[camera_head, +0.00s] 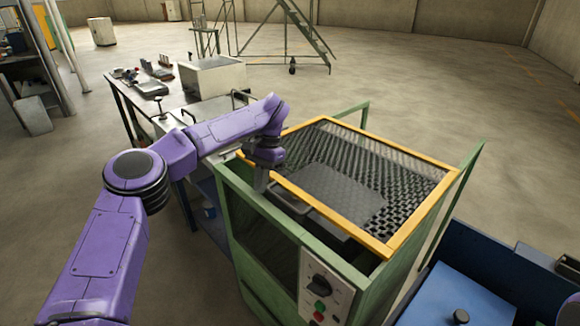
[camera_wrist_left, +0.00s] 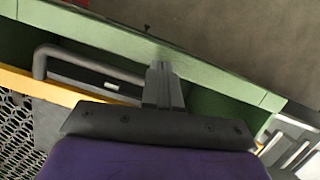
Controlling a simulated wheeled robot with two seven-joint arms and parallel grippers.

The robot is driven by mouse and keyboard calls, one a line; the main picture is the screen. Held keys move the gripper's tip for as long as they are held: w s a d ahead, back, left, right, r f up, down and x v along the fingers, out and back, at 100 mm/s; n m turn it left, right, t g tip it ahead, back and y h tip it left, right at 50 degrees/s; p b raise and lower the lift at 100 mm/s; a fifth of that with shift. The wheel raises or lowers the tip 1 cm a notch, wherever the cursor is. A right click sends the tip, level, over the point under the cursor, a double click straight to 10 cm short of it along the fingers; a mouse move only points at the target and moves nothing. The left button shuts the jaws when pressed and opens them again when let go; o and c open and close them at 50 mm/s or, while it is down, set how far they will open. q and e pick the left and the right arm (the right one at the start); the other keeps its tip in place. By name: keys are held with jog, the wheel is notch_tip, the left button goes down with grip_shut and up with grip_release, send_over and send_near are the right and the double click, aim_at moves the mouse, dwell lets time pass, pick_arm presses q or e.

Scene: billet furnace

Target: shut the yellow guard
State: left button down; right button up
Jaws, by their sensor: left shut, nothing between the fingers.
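The yellow guard (camera_head: 420,157), a yellow frame filled with dark mesh, lies across the top of a green machine (camera_head: 243,187). A dark gap shows between its near yellow bar and the machine's near green rim; I cannot tell whether the bar is raised or set back. A grey handle (camera_head: 290,204) shows at this near side, and again in the left wrist view (camera_wrist_left: 40,62). My left gripper (camera_head: 260,188) is shut and empty, pointing down at the guard's near left corner. In the left wrist view its fingers (camera_wrist_left: 160,75) overlap the green rim; contact is unclear. My right gripper is out of view.
A control panel (camera_head: 325,290) with a black knob and buttons is on the machine's near face. A blue bin (camera_head: 480,275) stands at the lower right. A workbench (camera_head: 130,105) with tools and boxes is behind left. Open floor lies beyond.

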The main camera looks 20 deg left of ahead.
pick_arm(q)
jog(key=shift+s+r, duration=0.15)
jog(key=shift+s, duration=0.05)
jog(key=shift+w+a, duration=0.1)
jog(key=shift+a, duration=0.15)
jog(key=shift+d, duration=0.1)
dwell(0.4)
